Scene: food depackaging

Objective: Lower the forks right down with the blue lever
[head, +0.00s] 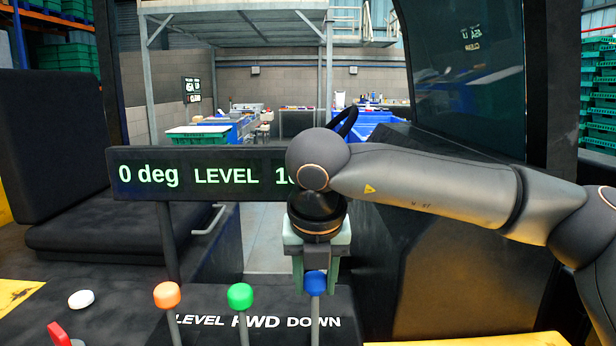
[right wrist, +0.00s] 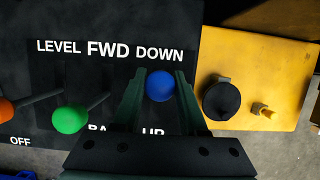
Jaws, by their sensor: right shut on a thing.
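The blue lever (head: 315,283) is the rightmost of a row of levers on the black panel (head: 255,300). In the right wrist view its round knob (right wrist: 160,86) shows between the words DOWN and UP. My right gripper (head: 314,272) comes down from above and is shut on the blue knob, with one finger on each side; it also shows in the right wrist view (right wrist: 159,92). The display (head: 160,176) reads "0 deg LEVEL 1", with the rest hidden behind my right wrist. The forks are not in view. My left gripper is not in view.
A green lever (head: 240,297) and an orange lever (head: 167,296) stand left of the blue one. A red control (head: 59,333) and a white knob (head: 81,299) are farther left. A yellow panel with a black knob (right wrist: 221,101) lies right of the blue lever.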

